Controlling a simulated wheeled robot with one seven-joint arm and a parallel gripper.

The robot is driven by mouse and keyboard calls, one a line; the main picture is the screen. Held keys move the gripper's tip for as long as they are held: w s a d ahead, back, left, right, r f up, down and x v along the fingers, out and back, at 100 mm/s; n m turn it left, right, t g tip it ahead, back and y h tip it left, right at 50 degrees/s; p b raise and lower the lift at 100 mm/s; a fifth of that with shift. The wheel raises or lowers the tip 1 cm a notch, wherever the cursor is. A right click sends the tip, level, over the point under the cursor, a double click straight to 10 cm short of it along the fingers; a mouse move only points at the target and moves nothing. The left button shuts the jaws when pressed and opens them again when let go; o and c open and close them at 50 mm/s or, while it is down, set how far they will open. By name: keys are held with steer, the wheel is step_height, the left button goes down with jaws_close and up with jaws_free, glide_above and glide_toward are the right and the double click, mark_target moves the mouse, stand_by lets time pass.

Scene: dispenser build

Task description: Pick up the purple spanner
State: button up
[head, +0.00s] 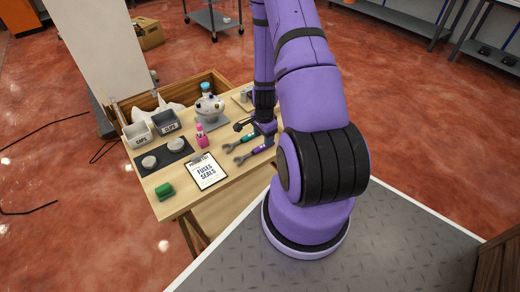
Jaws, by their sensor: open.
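The purple spanner (256,152) lies on the wooden table near its right edge, with its grey jaw toward the lower left. A similar spanner with a teal handle (243,140) lies just behind it, roughly parallel. My gripper (268,137) is open and points down at the table's right side, close to the handle ends of both spanners. Its fingers are small and partly hidden, so I cannot tell whether they touch a handle.
Bare wood shows at the front left.

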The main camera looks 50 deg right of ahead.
mark_target(258, 150)
steer(key=shift+w+d+f, duration=0.1)
steer(key=shift+d+f, duration=0.05)
steer(key=shift+f, duration=1.2)
steer(key=shift+w+d+f, duration=0.1)
steer(key=shift+d+f, duration=0.05)
steer(key=shift+f, duration=1.15)
jaws_close()
